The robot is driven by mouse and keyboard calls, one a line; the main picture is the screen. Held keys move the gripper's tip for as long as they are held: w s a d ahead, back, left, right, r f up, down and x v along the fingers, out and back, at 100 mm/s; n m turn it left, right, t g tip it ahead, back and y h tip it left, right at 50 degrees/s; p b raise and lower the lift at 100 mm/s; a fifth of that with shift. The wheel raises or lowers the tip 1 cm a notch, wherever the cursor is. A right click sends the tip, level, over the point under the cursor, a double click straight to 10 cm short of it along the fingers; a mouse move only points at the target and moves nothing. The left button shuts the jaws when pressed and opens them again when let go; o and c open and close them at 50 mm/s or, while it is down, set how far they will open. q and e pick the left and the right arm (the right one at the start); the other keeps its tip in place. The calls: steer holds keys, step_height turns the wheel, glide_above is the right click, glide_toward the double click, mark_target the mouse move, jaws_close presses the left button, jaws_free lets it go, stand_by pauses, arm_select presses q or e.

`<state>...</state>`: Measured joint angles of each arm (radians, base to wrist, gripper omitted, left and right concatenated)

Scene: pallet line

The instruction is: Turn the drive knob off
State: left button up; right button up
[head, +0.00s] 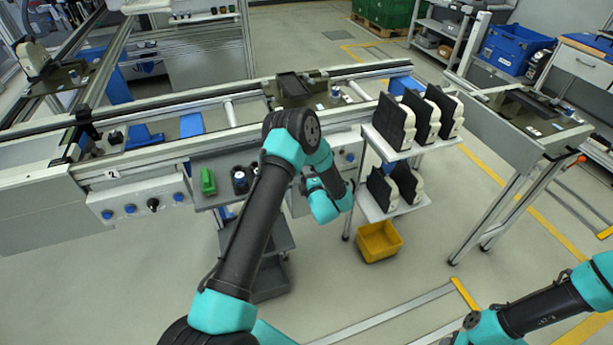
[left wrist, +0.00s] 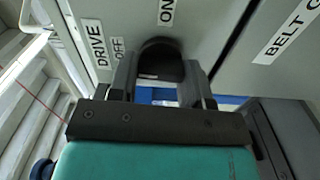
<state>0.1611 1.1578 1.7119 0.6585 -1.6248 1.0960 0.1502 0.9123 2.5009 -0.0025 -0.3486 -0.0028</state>
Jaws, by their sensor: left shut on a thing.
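The black drive knob (left wrist: 161,60) sits on a grey panel in the left wrist view. The DRIVE label (left wrist: 95,42) and the OFF label (left wrist: 118,48) are to its left, and the ON label (left wrist: 167,11) is above it. My left gripper (left wrist: 160,76) is shut on the knob, one finger on each side. Which label the knob points to I cannot tell. In the head view my left gripper (head: 312,184) is at the front panel of the line, and my arm hides the knob there. Of my right arm only links show at the lower right; its gripper is out of view.
A BELT label (left wrist: 285,38) is on the panel to the right. In the head view, a shelf rack (head: 410,151) with several black-and-cream parts stands right of my left gripper, above a yellow bin (head: 379,241). A grey tray (head: 222,168) with a green item is to the left.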

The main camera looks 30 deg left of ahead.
arm_select(q)
steer(key=shift+n, duration=0.5)
steer(key=o, duration=0.9)
steer(key=v, duration=1.7)
steer(key=shift+s+d, duration=0.15)
steer(key=shift+d, duration=0.05)
